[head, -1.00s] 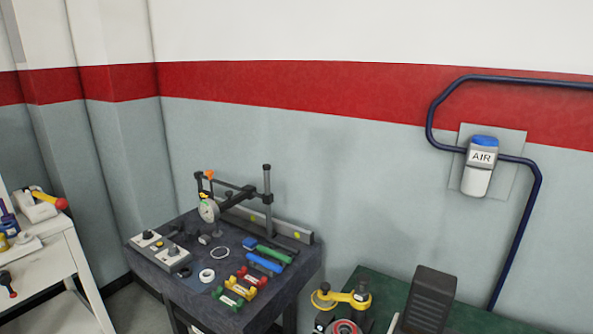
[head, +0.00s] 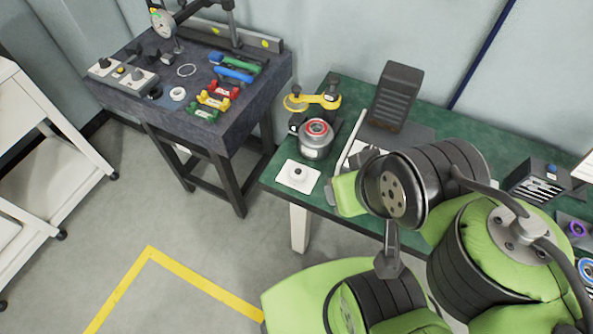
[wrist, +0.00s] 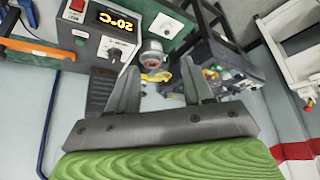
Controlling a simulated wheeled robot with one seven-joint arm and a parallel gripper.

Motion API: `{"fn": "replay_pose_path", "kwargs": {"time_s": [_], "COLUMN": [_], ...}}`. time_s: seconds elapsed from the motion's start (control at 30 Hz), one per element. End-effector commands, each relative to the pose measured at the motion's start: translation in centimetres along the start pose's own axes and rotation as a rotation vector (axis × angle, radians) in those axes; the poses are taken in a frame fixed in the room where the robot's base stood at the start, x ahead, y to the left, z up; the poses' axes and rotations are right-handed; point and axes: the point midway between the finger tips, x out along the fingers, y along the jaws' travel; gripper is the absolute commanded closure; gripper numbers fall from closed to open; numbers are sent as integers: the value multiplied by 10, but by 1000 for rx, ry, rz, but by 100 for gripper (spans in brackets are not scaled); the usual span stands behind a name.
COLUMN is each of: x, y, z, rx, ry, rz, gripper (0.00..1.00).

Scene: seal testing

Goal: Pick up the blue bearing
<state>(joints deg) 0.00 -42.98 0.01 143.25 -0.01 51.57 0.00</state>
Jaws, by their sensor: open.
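A ring with a blue face, which looks like the blue bearing (head: 587,267), lies at the right edge of the head view and is cut off by the frame. I do not make it out in the wrist view. My gripper (wrist: 160,64) shows in the wrist view with its two fingers apart and nothing between them. It is well away from the blue ring. In the head view my green and black arm covers much of the green bench, and the gripper's fingers cannot be made out there.
The green bench (head: 272,176) carries a round device with a red ring (head: 316,137), a yellow part (head: 318,100) and a dark angled block (head: 396,92). A purple ring (head: 577,229) lies near the blue one. A dark table (head: 225,135) stands left. A temperature unit (wrist: 100,38) shows in the wrist view.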

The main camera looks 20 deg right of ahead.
Motion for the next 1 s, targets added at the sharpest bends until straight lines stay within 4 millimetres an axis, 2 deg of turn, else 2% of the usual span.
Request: {"fn": "replay_pose_path", "kwargs": {"time_s": [0.47, 0.77, 1.0], "x": [0, 0, 0], "y": [0, 0, 2], "z": [0, 0, -3], "rx": [0, 0, 11], "ry": [0, 0, -6], "rz": [0, 0, 6], "gripper": [48, 2, 0]}}
